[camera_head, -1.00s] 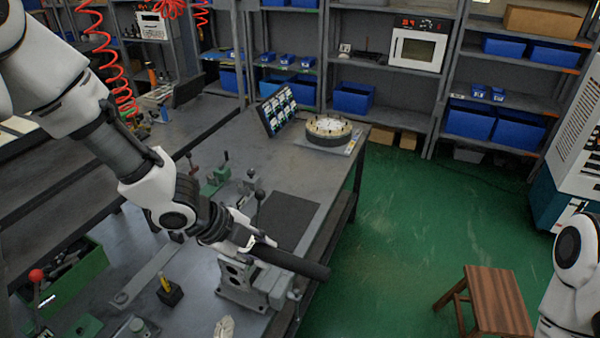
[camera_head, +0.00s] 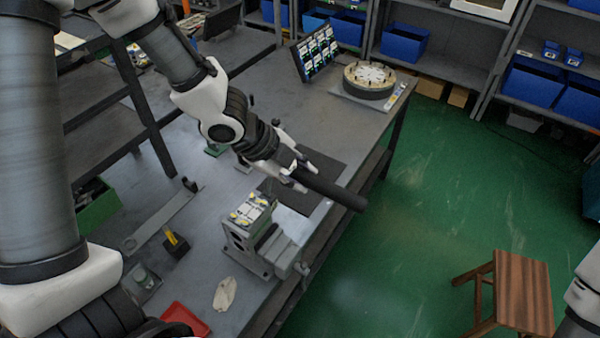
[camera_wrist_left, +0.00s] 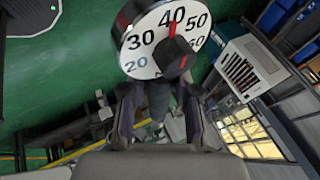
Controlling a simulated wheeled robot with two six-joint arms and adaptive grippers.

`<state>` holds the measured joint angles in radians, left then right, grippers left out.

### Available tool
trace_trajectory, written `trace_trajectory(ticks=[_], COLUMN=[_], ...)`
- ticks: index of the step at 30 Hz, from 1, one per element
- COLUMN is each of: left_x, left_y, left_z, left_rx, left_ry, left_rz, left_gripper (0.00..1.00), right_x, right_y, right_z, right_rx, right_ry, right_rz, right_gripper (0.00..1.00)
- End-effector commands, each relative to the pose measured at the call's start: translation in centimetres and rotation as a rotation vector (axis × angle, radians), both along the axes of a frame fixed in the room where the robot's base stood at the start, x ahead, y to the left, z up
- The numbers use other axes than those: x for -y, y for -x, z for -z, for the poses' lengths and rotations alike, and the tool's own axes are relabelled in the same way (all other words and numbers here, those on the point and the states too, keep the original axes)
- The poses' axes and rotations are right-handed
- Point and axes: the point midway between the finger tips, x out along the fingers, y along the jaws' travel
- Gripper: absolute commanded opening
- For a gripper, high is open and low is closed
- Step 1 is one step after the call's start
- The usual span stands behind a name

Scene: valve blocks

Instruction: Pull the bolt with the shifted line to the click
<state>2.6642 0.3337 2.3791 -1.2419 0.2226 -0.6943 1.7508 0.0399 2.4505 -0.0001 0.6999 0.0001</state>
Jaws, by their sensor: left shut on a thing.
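The valve block (camera_head: 250,208) stands at the vise on the bench in the head view; its top carries several bolt heads with yellow marks. Which line is shifted is too small to tell. My left gripper (camera_head: 296,172) is beyond and right of the block, shut on a black tool with a thick dark handle (camera_head: 335,188) that points right, apart from the block. In the left wrist view, a white dial (camera_wrist_left: 160,40) with black numbers fills the top, its red line near 40, just beyond the left fingers (camera_wrist_left: 158,105). My right gripper is out of view.
The grey vise (camera_head: 262,248) sits at the bench's right edge. A black mat (camera_head: 298,205) lies behind it. A yellow-handled tool stands in a black holder (camera_head: 176,246), with a glove (camera_head: 224,294) and red tray (camera_head: 186,318) in front. A stool (camera_head: 515,290) stands on the floor.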

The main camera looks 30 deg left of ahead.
Motion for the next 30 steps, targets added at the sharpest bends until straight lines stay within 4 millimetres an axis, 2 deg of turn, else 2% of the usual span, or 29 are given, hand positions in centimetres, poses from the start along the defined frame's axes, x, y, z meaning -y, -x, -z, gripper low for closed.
trace_trajectory(ticks=[1, 3, 11, 15, 25, 30], left_x=[0.0, 0.0, 0.0, 0.0, 0.0, 0.0], left_y=[0.0, 0.0, 0.0, 0.0, 0.0, 0.0], left_z=[1.0, 1.8, 4.2, 6.9, 6.7, 8.0], left_rx=[0.0, 0.0, 0.0, -0.002, 0.0, 0.0], left_ry=[0.002, 0.002, 0.002, 0.001, -0.001, 0.0], left_rz=[-0.001, -0.001, 0.0, -0.001, 0.0, 0.0], left_gripper=[0.0, 0.0, 0.0, 0.0, 0.0, 0.0], right_x=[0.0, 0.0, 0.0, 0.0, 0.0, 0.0], right_y=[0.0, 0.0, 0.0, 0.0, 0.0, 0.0], right_z=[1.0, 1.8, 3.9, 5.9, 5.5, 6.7], right_rx=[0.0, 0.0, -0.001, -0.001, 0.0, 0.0], right_ry=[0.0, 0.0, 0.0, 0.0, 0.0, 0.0], right_rz=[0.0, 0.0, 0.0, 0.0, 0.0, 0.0], right_gripper=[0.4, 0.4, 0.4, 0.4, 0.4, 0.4])
